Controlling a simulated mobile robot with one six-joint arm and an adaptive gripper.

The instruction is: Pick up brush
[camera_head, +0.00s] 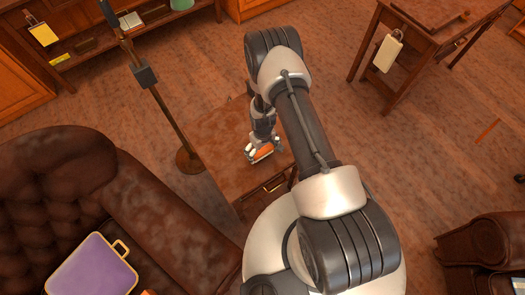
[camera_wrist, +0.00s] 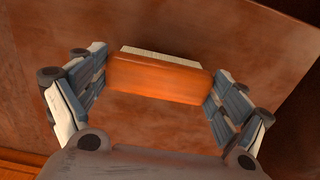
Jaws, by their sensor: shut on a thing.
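The brush (camera_wrist: 160,78) has an orange body with a pale strip of bristles along its far edge. In the wrist view it lies crosswise between the two fingers of my gripper (camera_wrist: 160,85), with a finger at each end. In the head view the brush (camera_head: 262,152) shows as a small orange patch at the tip of my gripper (camera_head: 263,150), over the small wooden table (camera_head: 225,160). My gripper is shut on the brush. I cannot tell whether the brush touches the tabletop.
A brown leather sofa (camera_head: 150,215) with a purple case (camera_head: 92,266) is left of the table. A lamp pole (camera_head: 165,110) stands close by the table's left side. A desk (camera_head: 430,40) is at upper right, an armchair (camera_head: 485,245) at lower right. Open floor lies between.

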